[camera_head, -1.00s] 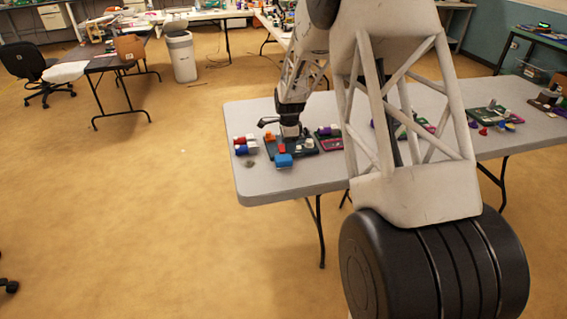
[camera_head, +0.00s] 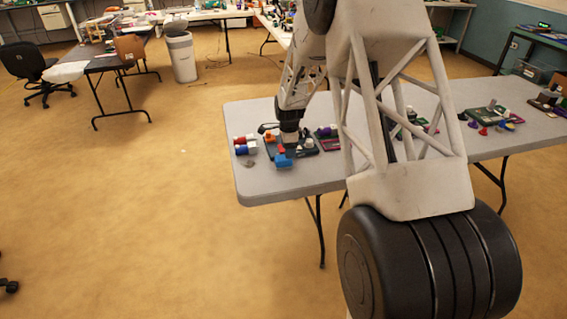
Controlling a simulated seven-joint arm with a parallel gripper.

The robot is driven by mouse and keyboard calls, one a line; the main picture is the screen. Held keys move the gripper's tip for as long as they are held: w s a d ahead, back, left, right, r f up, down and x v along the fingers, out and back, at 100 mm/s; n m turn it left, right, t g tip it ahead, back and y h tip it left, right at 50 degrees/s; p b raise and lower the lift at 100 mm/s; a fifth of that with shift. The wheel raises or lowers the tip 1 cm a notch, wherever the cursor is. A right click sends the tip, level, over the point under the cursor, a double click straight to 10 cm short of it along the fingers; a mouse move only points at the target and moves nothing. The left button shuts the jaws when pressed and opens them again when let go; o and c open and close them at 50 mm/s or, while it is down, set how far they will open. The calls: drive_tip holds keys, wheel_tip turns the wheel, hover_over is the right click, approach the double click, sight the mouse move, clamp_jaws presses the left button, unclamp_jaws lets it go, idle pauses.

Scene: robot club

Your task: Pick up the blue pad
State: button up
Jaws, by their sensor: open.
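A small blue block-like thing (camera_head: 283,161), likely the blue pad, sits at the front edge of a dark tray (camera_head: 305,146) near the left end of the grey table. My gripper (camera_head: 287,143) is open and points down just above and behind the blue thing. A red piece (camera_head: 281,150) shows between them. The fingertips are too small to make out, and I cannot tell whether they touch anything.
Red, white and blue pieces (camera_head: 244,145) lie left of the tray, with a grey lump (camera_head: 248,164) in front. An orange piece (camera_head: 269,138) is on the tray. More small items stand to the right. The grey table's (camera_head: 310,182) front strip is clear.

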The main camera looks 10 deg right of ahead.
drive_tip(key=shift+a+f, duration=0.1)
drive_tip(key=shift+f, duration=2.5)
drive_tip(key=c, duration=0.6)
drive_tip(key=shift+r, duration=0.1)
drive_tip(key=shift+r, duration=0.5)
drive_tip(key=shift+s+r, duration=0.2)
drive_tip(key=shift+r, duration=0.4)
drive_tip(key=shift+s+r, duration=0.2)
drive_tip(key=shift+r, duration=0.4)
drive_tip(key=s, duration=0.5)
drive_tip(key=s+a+r, duration=0.1)
drive_tip(key=s, duration=0.9)
drive_tip(key=shift+s+a+r, duration=0.15)
drive_tip(key=shift+r, duration=0.05)
